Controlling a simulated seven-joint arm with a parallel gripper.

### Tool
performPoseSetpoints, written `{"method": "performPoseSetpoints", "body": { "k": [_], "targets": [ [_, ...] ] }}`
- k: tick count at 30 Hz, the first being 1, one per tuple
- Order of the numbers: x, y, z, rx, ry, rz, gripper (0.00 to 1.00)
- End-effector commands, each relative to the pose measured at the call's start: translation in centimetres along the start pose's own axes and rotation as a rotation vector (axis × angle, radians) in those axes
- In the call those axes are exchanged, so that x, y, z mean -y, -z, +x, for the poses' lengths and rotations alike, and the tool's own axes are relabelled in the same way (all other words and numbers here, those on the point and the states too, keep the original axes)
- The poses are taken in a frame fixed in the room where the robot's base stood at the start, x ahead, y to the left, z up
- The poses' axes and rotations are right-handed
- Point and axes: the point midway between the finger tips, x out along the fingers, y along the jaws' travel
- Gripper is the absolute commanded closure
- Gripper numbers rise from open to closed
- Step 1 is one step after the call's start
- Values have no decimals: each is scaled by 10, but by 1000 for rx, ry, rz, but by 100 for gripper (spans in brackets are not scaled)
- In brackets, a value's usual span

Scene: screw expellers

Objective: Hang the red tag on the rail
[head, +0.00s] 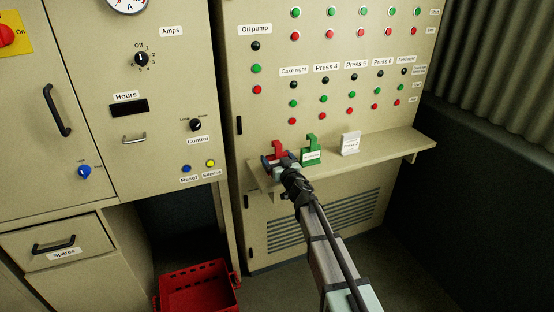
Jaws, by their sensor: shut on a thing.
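The red tag (278,147) stands upright at the left end of the shelf, with a hook-like top. My gripper (278,159) is shut on the red tag, and its fingers and wrist hide the tag's lower part. I cannot tell whether the tag still touches the shelf. I cannot make out for sure which part is the rail; a small metal bar handle (134,138) sits on the left cabinet under the Hours display.
The beige shelf (385,148) also holds a green tag (311,151) just right of my gripper and a white tag (350,144) farther right. Buttons cover the panel above. A red crate (197,273) stands on the floor at lower left. A drawer handle (54,245) juts out.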

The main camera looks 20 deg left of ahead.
Motion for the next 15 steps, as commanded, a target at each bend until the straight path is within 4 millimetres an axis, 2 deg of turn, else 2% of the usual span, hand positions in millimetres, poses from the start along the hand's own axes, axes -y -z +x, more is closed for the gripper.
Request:
{"method": "performPoseSetpoints", "body": {
  "k": [1,2,3,15],
  "targets": [
    [0,-2,0,0,0,0,43],
    [0,-2,0,1,0,-1,6],
    [0,-2,0,0,0,-1,2],
    [0,2,0,-1,0,1,0]
  ]
}}
